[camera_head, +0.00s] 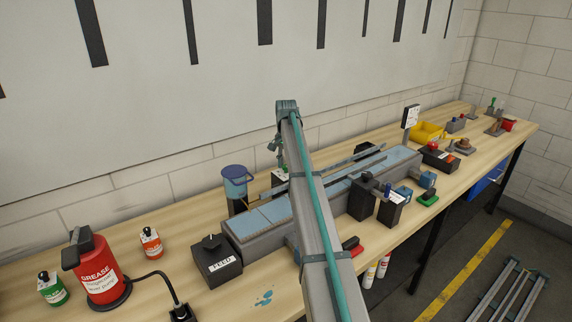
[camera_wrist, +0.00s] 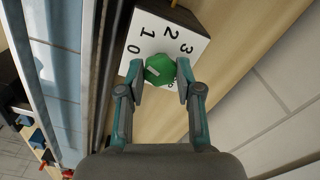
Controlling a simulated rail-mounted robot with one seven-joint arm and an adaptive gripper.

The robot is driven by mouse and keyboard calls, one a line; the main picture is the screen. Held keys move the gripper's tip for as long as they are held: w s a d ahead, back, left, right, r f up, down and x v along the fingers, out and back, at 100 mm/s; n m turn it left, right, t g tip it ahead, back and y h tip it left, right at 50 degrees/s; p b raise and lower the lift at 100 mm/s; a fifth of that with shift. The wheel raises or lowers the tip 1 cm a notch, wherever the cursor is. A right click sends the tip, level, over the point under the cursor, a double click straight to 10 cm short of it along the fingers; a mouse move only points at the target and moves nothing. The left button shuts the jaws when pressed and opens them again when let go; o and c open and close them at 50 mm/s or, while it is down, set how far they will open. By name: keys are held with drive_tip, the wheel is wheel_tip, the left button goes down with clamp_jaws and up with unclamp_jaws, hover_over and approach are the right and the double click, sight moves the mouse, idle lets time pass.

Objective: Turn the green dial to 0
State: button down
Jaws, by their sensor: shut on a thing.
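The green dial (camera_wrist: 160,70) sits on a white panel (camera_wrist: 158,22) with the printed numbers 0, 1, 2 and 3, in the wrist view. My gripper (camera_wrist: 161,84) is shut on the dial, with one finger on its left and one on its right. A pale mark shows on the left part of the dial's face; I cannot tell exactly which number it points to. In the head view my arm covers much of the middle, and I cannot make out the dial clearly.
A long conveyor with blue plates (camera_head: 262,215) runs along the wooden bench (camera_head: 120,240). A black FEED box (camera_head: 216,262) and a red grease pump (camera_head: 98,275) are at the left. A yellow bin (camera_head: 427,132) is at the right.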

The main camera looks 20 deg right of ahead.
drive_tip(key=n, duration=0.4)
idle(0.5)
drive_tip(key=c, duration=0.8)
unclamp_jaws()
drive_tip(key=shift+o, duration=0.2)
drive_tip(key=shift+r, duration=0.15)
wheel_tip(320, 180, up, 12)
drive_tip(key=shift+f, duration=0.2)
